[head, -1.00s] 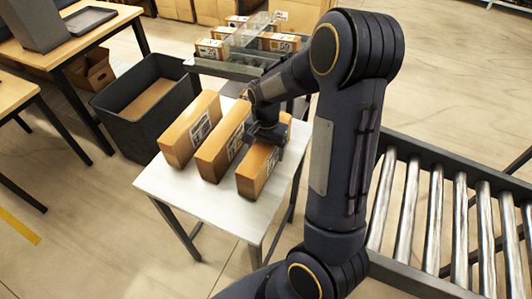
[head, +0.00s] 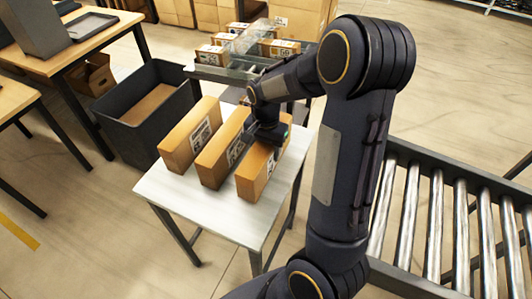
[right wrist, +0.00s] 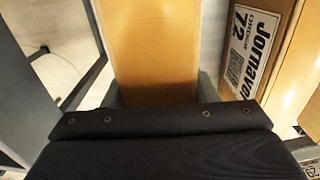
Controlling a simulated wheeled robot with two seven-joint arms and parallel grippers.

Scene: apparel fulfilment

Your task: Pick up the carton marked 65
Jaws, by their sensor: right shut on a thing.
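Three brown cartons stand in a row on a small white table (head: 165,193): a left carton (head: 183,148), a middle carton (head: 211,163) and a right carton (head: 251,178). My right gripper (head: 268,138) is shut on the right carton, which still appears to rest on the table. In the right wrist view this carton (right wrist: 150,45) lies between the fingers of the gripper (right wrist: 158,95); its number is not readable. The neighbouring carton in that view has a white label reading 72 (right wrist: 246,45). The other labels are too small to read. My left gripper is not in view.
A dark open bin (head: 118,132) stands left of the table. Behind is a rack (head: 207,74) with several small cartons and a clear panel. A roller conveyor (head: 440,215) lies to the right. Desks are at the far left. The table's front part is clear.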

